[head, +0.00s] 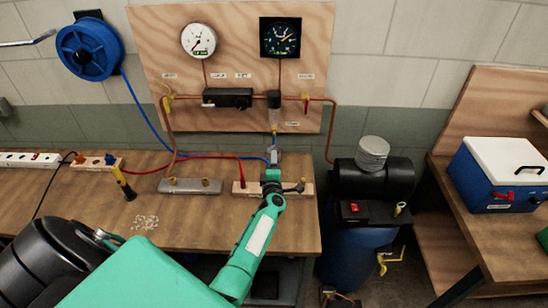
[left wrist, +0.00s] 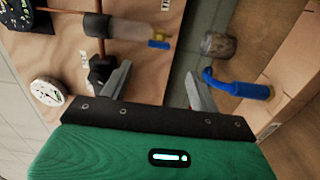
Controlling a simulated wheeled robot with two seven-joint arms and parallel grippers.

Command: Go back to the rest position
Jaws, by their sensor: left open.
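My left gripper (head: 275,156) is above the wooden block (head: 240,189) at the back of the workbench, below the gauge panel. In the left wrist view, its two grey fingers (left wrist: 157,78) are spread apart with nothing between them. A blue hose with a fitting (left wrist: 238,87) lies to the right of the fingers, apart from them, ending at a wooden block (left wrist: 290,75). My right gripper is not in view.
The gauge panel (head: 170,50) rises close behind the gripper. A grey metal bar (head: 190,186), a yellow-black tool (head: 124,184) and small loose parts (head: 145,222) lie on the workbench (head: 210,228). A black-and-blue compressor (head: 372,180) stands right of it. A cooler (head: 500,172) sits farther right.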

